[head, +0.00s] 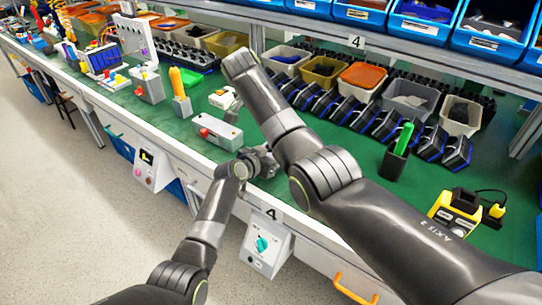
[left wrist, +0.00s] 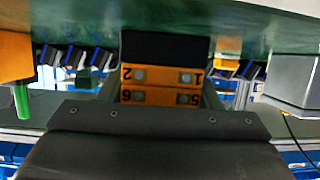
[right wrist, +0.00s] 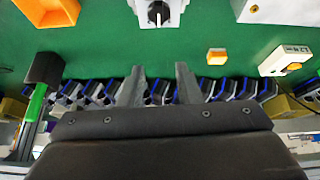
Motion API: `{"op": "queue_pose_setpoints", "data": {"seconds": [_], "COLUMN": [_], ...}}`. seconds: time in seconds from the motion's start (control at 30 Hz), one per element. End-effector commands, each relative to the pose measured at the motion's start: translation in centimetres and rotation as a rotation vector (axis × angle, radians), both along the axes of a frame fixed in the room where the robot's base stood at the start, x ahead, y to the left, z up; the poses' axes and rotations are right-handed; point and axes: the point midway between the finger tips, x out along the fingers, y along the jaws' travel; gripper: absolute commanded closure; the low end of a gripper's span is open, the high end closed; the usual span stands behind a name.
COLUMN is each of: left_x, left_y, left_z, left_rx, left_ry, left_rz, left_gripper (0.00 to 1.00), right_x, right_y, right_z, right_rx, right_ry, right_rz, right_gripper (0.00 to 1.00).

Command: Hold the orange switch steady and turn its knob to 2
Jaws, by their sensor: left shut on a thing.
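In the left wrist view the orange switch (left wrist: 162,97) sits between the fingers of my left gripper (left wrist: 162,90), which is shut on it. Its orange side carries upside-down numbers 1, 2, 5 and 6, with a black part above. In the head view my left gripper (head: 262,162) is low over the bench's front edge, and my right arm hides the switch. My right gripper (right wrist: 160,75) is open and empty. Beyond its fingers, a black knob (right wrist: 158,13) with a white pointer line shows on a light grey face at the top edge. No numbers are readable around it.
A grey box with a red button (head: 218,131) stands left of my left gripper. A green-handled tool in a black holder (head: 395,162) and a yellow device (head: 455,212) stand to the right. Black-blue bins (head: 370,118) line the back. Green bench surface is free between.

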Motion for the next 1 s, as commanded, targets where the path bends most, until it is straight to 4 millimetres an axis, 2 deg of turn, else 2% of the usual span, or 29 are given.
{"op": "queue_pose_setpoints", "data": {"seconds": [0.13,0.27,0.7,1.0], "left_x": [0.0,0.0,0.0,0.0], "left_y": [0.0,0.0,0.0,0.0], "left_z": [0.0,0.0,0.0,0.0], "left_rx": [0.001,0.001,0.0,0.0], "left_ry": [0.001,0.001,0.0,0.0], "left_rz": [0.0,0.0,0.0,0.0], "left_gripper": [0.7,0.7,0.7,0.7], "right_x": [0.0,0.0,-0.1,0.0], "right_y": [0.0,0.0,0.0,0.0], "right_z": [-0.1,-1.0,-7.0,-8.9], "right_rx": [0.02,0.022,0.02,0.021], "right_ry": [-0.014,-0.013,-0.012,-0.014], "right_rz": [-0.044,-0.05,-0.048,-0.047], "right_gripper": [0.69,0.69,0.69,0.69]}}
